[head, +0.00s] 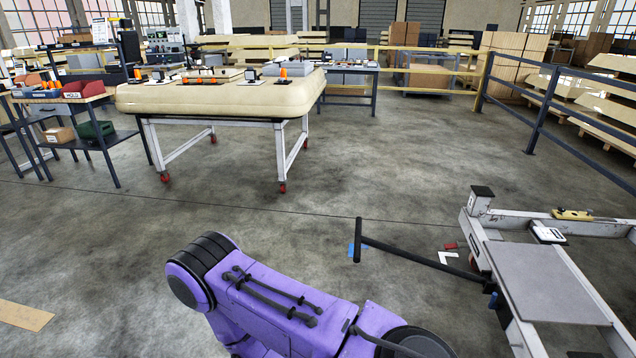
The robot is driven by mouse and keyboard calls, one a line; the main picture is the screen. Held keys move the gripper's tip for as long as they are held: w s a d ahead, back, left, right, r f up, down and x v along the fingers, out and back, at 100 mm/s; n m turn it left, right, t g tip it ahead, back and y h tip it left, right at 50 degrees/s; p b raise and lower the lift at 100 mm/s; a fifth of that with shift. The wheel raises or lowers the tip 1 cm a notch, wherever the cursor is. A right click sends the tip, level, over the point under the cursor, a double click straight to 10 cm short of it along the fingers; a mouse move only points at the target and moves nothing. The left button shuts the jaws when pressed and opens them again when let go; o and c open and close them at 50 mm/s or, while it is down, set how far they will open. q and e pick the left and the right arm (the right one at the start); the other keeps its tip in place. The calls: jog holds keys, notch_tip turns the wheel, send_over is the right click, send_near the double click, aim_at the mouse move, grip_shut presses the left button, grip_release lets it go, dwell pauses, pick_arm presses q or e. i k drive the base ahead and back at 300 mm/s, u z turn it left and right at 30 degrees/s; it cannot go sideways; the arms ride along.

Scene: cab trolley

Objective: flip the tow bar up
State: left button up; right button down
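The tow bar (420,261) is a dark rod with a T-shaped handle (358,240) at its free end. It sticks out to the left from the near left side of the trolley (553,285) and lies low over the floor, folded down. The trolley is a pale metal frame with a grey deck panel, cut off by the right edge of the view. Neither gripper shows. A purple link of my own arm fills the bottom middle, left of the tow bar and apart from it in the picture.
A wheeled cream-topped table (210,95) stands at the back left, beside a dark shelf with bins (84,89). A dark blue railing (560,107) runs along the right. Open concrete floor lies between the table and the trolley.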

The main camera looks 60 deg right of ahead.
aim_at(359, 238)
jog(key=z, duration=0.2)
jog(key=i, duration=0.8)
jog(key=z, duration=1.1)
jog(key=i, duration=0.6)
jog(key=z, duration=0.65)
